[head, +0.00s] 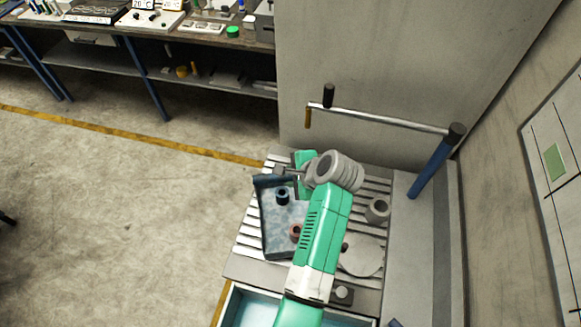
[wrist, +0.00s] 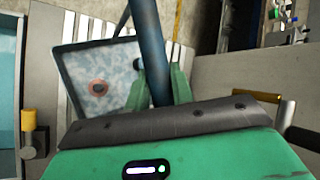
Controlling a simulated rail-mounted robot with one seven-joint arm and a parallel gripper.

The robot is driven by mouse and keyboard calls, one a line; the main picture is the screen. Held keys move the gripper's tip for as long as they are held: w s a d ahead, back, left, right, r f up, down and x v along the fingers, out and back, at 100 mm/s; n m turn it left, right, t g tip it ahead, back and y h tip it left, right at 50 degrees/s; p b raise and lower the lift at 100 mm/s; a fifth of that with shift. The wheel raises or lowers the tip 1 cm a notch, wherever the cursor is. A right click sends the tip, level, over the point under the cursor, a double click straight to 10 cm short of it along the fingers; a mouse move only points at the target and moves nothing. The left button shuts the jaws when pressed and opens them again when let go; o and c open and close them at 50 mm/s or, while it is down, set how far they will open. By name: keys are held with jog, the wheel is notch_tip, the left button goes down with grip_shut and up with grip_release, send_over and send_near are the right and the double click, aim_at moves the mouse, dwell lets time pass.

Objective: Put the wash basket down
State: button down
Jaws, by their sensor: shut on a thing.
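The wash basket (head: 268,236) is a shallow blue-grey tray with a pale mottled floor, over the slatted surface left of my arm. It holds a dark blue ring-shaped part (head: 283,195) and a reddish ring (head: 296,231). My gripper (wrist: 158,92) is shut on the basket's blue bar handle (wrist: 150,40), which passes between the green fingers. I cannot tell whether the basket touches the slats.
The slatted surface (head: 243,243) also bears a grey cup-like part (head: 377,210) and a round pale disc (head: 361,257) right of my arm. A blue-lined basin (head: 252,308) lies in front. A crank-like bar (head: 390,122) stands behind right. A loaded bench (head: 205,35) is far left.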

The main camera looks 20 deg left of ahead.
jog(key=shift+w, duration=0.1)
jog(key=shift+f, duration=0.15)
jog(key=c, duration=1.2)
grip_release()
jog(key=v, duration=1.2)
